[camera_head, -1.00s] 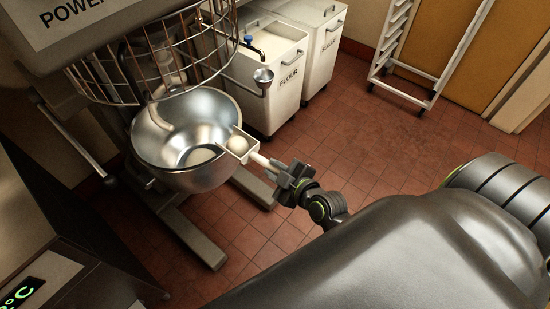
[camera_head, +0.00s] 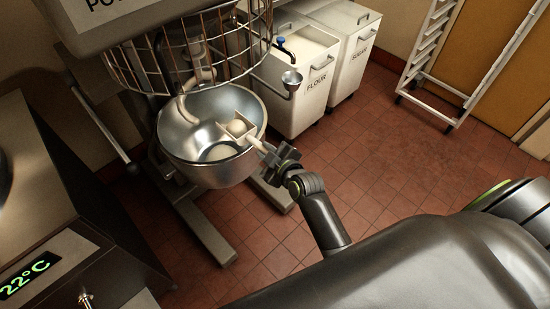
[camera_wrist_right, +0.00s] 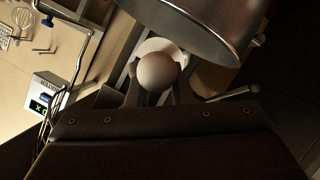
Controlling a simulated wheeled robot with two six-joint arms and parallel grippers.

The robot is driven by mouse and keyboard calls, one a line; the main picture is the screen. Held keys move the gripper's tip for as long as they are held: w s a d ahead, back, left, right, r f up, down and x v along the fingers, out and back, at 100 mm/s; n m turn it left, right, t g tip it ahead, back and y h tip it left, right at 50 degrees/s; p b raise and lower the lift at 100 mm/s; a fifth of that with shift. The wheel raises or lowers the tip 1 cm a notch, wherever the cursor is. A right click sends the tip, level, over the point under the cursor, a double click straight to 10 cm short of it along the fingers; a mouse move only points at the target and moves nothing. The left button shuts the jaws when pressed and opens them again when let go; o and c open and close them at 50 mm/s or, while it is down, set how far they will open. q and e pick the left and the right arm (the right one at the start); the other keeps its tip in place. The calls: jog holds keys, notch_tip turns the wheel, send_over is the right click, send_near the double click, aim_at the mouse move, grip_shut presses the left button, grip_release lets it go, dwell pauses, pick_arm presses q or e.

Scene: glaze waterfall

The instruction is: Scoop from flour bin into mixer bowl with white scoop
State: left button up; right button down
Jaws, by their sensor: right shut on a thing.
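The white scoop (camera_head: 226,133) carries a pale rounded heap (camera_head: 237,127) and is over the right part of the steel mixer bowl (camera_head: 180,141), inside its rim outline. My right gripper (camera_head: 274,155) is shut on the scoop's handle, just outside the bowl's near right rim. A pale patch shows in the bottom of the bowl. In the right wrist view, a pale round shape (camera_wrist_right: 157,72) shows between the fingers, and the bowl (camera_wrist_right: 208,25) is beyond it. The flour bin (camera_head: 297,103) stands behind the bowl to the right, with a white top. My left gripper is out of view.
The mixer's wire guard (camera_head: 190,50) hangs above the bowl. The sugar bin (camera_head: 353,60) and a white rack (camera_head: 430,65) stand further right. The tiled floor between is clear. A temperature display (camera_head: 28,275) is at lower left.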

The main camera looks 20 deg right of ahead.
jog(key=shift+w+a+f+b, duration=0.1)
jog(key=shift+w+a+b, duration=0.1)
jog(key=shift+w, duration=0.35)
jog(key=shift+w+a+f+b, duration=0.1)
jog(key=shift+w+a, duration=0.1)
jog(key=shift+w, duration=0.35)
jog(key=shift+w+r, duration=0.15)
jog(key=shift+w, duration=0.15)
jog(key=shift+w+d+m+g+y+p, duration=0.1)
jog(key=shift+d+m+g+y+p, duration=0.45)
jog(key=shift+m, duration=0.45)
jog(key=shift+d+m+y, duration=0.3)
jog(key=shift+m+y, duration=0.35)
jog(key=shift+m, duration=0.15)
jog(key=shift+w+d+f+m+g+y+b, duration=0.15)
jog(key=shift+d+f+m+y+b, duration=0.2)
jog(key=shift+m+y+b, duration=0.7)
jog(key=shift+w+d+f+m+g+y+b, duration=0.15)
jog(key=shift+d+f+m+y+b, duration=0.35)
jog(key=shift+m+b, duration=1)
jog(key=shift+w+d+f+m+g+y+b, duration=0.2)
jog(key=shift+m+y+b, duration=0.7)
jog(key=shift+b, duration=0.7)
jog(key=shift+s, duration=0.1)
